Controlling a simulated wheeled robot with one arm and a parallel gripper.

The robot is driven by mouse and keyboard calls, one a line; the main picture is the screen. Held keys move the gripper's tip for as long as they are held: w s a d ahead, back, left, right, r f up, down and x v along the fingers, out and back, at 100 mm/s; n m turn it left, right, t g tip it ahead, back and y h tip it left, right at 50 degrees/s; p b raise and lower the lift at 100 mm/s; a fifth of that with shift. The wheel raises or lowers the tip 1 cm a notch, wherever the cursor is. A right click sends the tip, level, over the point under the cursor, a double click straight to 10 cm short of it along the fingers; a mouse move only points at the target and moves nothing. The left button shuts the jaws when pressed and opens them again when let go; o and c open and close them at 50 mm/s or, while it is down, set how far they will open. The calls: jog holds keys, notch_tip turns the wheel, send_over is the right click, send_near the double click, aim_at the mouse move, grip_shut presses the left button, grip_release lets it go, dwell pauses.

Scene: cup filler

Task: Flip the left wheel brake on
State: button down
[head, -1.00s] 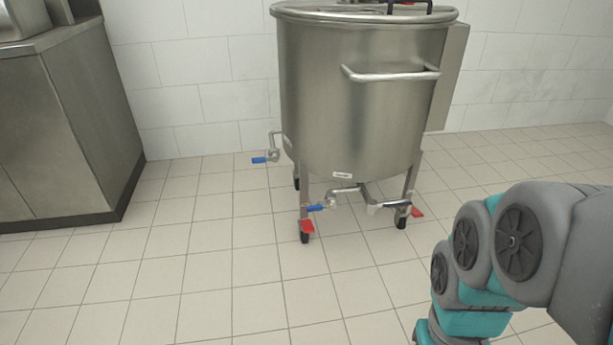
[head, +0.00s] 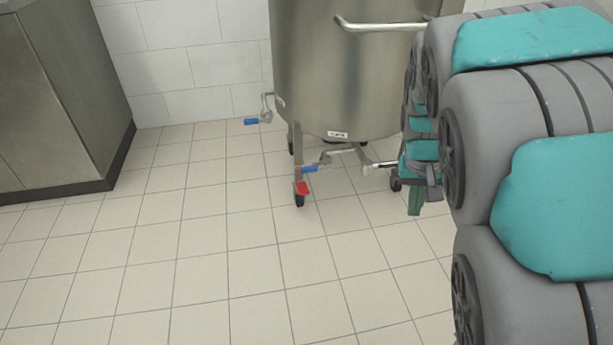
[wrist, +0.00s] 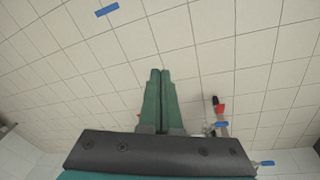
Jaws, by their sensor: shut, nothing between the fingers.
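The left wheel (head: 299,201) of the steel vessel is black, and its red brake pedal (head: 301,188) sticks out above it. The red pedal also shows in the wrist view (wrist: 221,107), right of my fingers. My gripper (head: 415,205) has green fingers and points down in front of the vessel's right side, right of the left wheel and apart from it. In the wrist view my gripper (wrist: 160,74) has its two fingers together with nothing between them.
The steel vessel (head: 330,85) stands on legs before a white tiled wall. A steel cabinet (head: 50,95) stands at the left. The tiled floor in front is clear.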

jog(key=w+a+f+t+b, duration=0.1)
jog(key=w+f, duration=0.1)
jog(key=w, duration=0.5)
jog(key=w+a+f+b, duration=0.1)
jog(key=w+f, duration=0.2)
jog(key=w, duration=0.3)
jog(key=n+t+y+b, duration=0.3)
jog(key=n+b, duration=0.1)
jog(key=b, duration=0.1)
send_near(303, 189)
jog(key=v, duration=0.4)
jog(key=shift+s, duration=0.25)
jog(key=b+x, duration=0.1)
jog(key=x, duration=0.8)
jog(key=shift+w+a+f, duration=0.1)
jog(key=shift+w+f, duration=0.25)
